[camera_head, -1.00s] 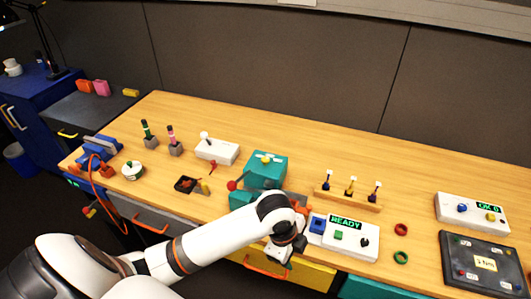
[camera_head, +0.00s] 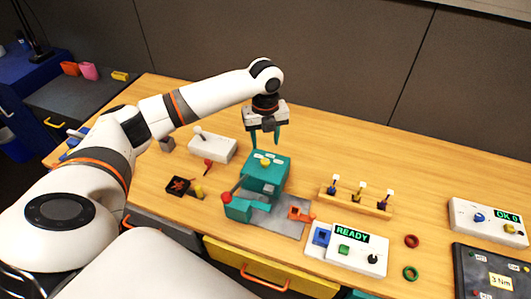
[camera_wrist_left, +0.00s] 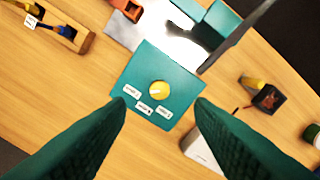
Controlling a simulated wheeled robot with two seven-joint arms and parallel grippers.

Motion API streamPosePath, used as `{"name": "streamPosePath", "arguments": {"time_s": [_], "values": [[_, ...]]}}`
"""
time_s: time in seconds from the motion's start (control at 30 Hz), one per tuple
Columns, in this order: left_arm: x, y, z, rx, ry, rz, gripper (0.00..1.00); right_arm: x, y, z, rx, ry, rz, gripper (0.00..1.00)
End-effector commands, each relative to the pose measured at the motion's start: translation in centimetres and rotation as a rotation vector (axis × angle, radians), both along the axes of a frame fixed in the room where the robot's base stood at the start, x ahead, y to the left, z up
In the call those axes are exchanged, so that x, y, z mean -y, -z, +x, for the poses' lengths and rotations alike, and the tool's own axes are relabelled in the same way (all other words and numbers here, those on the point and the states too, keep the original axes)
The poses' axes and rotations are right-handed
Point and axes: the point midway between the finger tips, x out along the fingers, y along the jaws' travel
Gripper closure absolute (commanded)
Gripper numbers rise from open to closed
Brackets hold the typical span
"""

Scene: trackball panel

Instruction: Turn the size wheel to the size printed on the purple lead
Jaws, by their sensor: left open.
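The yellow size wheel (camera_head: 265,161) sits on top of the teal press (camera_head: 262,177). In the left wrist view the wheel (camera_wrist_left: 159,89) has a pale pointer mark and several white labels (camera_wrist_left: 145,107) on its near side, too small to read surely. My left gripper (camera_head: 265,143) is open above the wheel, its dark green fingers pointing down. In the wrist view the fingers stand either side of the wheel, apart from it. The purple lead (camera_head: 382,203) stands at the right end of the wooden rack (camera_head: 352,203). Its white tag is unreadable here. My right gripper is not in view.
A red-knobbed lever (camera_head: 227,197) sticks out from the press's left side. A white box with a lever (camera_head: 212,148) is to the left. A white READY panel (camera_head: 346,251) stands front right.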

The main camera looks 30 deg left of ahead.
Motion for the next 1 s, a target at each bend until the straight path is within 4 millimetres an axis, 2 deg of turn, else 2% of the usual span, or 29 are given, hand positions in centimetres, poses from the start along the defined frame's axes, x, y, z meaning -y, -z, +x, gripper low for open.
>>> {"name": "streamPosePath", "arguments": {"time_s": [0.1,0.17,0.27,0.4,0.57,0.83,1.0], "values": [[0.0,2.4,-0.1,-0.006,-0.002,0.001,0.52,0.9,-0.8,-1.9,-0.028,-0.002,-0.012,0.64],[0.0,3.6,-0.1,-0.005,-0.003,0.000,0.52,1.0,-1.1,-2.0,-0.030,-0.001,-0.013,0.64],[0.0,5.4,-0.1,-0.004,-0.001,0.001,0.52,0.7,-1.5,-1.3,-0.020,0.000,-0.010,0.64],[0.0,7.3,-0.1,-0.004,-0.002,0.000,0.52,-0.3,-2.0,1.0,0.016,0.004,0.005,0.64],[0.0,8.3,0.0,0.000,-0.001,0.001,0.52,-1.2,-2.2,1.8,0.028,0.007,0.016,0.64],[0.0,8.5,0.0,0.001,-0.001,0.001,0.52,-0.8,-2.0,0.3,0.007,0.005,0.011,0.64],[0.0,8.4,0.0,0.001,-0.001,0.001,0.78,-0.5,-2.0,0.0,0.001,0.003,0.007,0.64]]}}
